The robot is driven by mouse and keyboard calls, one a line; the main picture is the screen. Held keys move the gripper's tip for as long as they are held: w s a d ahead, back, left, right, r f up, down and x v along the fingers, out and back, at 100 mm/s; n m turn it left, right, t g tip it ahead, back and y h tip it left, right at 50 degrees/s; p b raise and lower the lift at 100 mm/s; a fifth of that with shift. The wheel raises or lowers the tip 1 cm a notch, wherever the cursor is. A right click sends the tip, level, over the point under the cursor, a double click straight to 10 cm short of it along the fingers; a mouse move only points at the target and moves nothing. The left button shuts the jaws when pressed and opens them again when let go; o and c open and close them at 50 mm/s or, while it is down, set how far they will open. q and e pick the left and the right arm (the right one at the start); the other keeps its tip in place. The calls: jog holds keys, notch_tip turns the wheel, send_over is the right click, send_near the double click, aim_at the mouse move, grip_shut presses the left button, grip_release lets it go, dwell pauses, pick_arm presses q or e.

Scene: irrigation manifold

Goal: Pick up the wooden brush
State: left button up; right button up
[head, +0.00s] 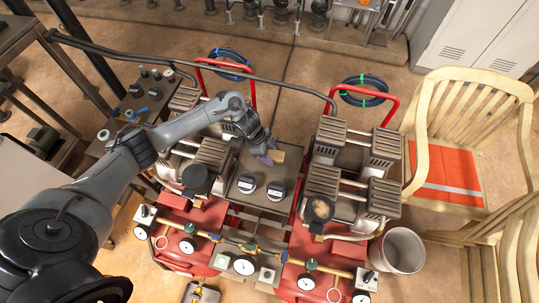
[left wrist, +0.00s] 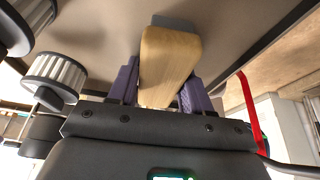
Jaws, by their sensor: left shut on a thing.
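The wooden brush (left wrist: 168,62) shows in the left wrist view as a pale wooden block between the two purple fingers of my left gripper (left wrist: 160,85). The fingers are shut on it. In the head view the brush (head: 277,156) is a small tan piece at the tip of my left gripper (head: 268,157), over the grey top panel between the two machines. I cannot tell whether it touches the panel. Much of the brush is hidden by the gripper in the head view. My right gripper is not in view.
Ribbed grey cylinder blocks (head: 326,140) and red handles (head: 391,112) stand to either side. A wooden chair (head: 465,120) and a metal bucket (head: 398,250) are at the right. Open floor lies behind the machines.

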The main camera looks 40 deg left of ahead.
aim_at(275, 155)
pick_arm(q)
jog(key=shift+r, duration=0.2)
notch_tip(275, 155, up, 5)
jog(key=shift+d+f+p, duration=0.1)
jog(key=shift+d+p, duration=0.05)
jog(key=shift+p, duration=0.6)
jog(key=d+r+p, duration=0.1)
jog(key=d+r, duration=0.2)
jog(key=d, duration=0.2)
jog(key=s+d+r+p, duration=0.1)
jog(key=d+r, duration=0.2)
jog(key=d, duration=0.3)
jog(key=shift+d+r+p, duration=0.15)
jog(key=shift+d+p, duration=0.05)
jog(key=shift+p, duration=0.1)
